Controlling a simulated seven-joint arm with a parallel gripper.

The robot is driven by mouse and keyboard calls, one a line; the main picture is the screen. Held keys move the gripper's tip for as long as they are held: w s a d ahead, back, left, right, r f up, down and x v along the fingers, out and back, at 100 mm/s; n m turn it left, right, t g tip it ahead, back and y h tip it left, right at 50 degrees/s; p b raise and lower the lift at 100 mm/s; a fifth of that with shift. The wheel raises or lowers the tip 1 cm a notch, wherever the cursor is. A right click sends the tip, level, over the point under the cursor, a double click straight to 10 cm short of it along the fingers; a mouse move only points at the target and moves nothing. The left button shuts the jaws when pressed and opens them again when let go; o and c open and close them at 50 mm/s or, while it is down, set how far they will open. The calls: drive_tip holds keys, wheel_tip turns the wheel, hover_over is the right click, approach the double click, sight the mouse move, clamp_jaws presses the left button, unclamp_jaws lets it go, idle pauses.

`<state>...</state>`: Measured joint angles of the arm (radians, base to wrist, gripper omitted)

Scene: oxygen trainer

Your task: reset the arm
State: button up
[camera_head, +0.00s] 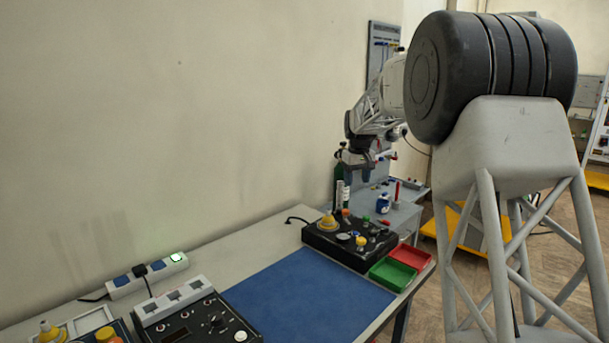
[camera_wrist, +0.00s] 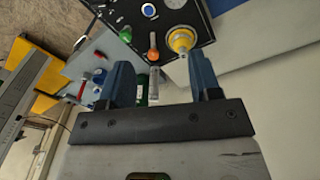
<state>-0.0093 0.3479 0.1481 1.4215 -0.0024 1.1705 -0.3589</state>
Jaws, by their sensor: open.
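My gripper (camera_head: 360,174) hangs from my raised arm at the far end of the workbench in the head view. In the wrist view its two blue fingers (camera_wrist: 162,78) are spread apart, with nothing held between them. Beyond the fingers is the black trainer panel (camera_head: 348,244), which also shows in the wrist view (camera_wrist: 205,22). It carries a yellow cone-shaped fitting (camera_wrist: 181,41) and an orange-capped clear tube (camera_wrist: 153,47) shows beside it.
A blue mat (camera_head: 305,293) lies clear on the bench. Green (camera_head: 392,274) and red (camera_head: 411,256) trays sit at its right edge. A second black panel (camera_head: 200,322) and a power strip (camera_head: 148,275) are at the left. A green cylinder (camera_head: 339,180) stands near the gripper.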

drive_tip(key=s+r+m+t, duration=0.1)
drive_tip(key=s+r, duration=0.2)
drive_tip(key=s, duration=1.3)
drive_tip(key=s+r+m, duration=0.1)
drive_tip(key=s+r, duration=0.3)
drive_tip(key=s, duration=1.2)
drive_tip(key=s+f, duration=0.3)
drive_tip(key=s, duration=0.7)
drive_tip(key=s+f+m, duration=0.1)
drive_tip(key=s+f, duration=0.3)
drive_tip(key=s, duration=0.7)
drive_tip(key=s+d+f+m+t, duration=0.1)
drive_tip(key=s+f, duration=0.2)
drive_tip(key=s, duration=0.7)
drive_tip(key=shift+s+f, duration=0.2)
drive_tip(key=shift+s, duration=0.15)
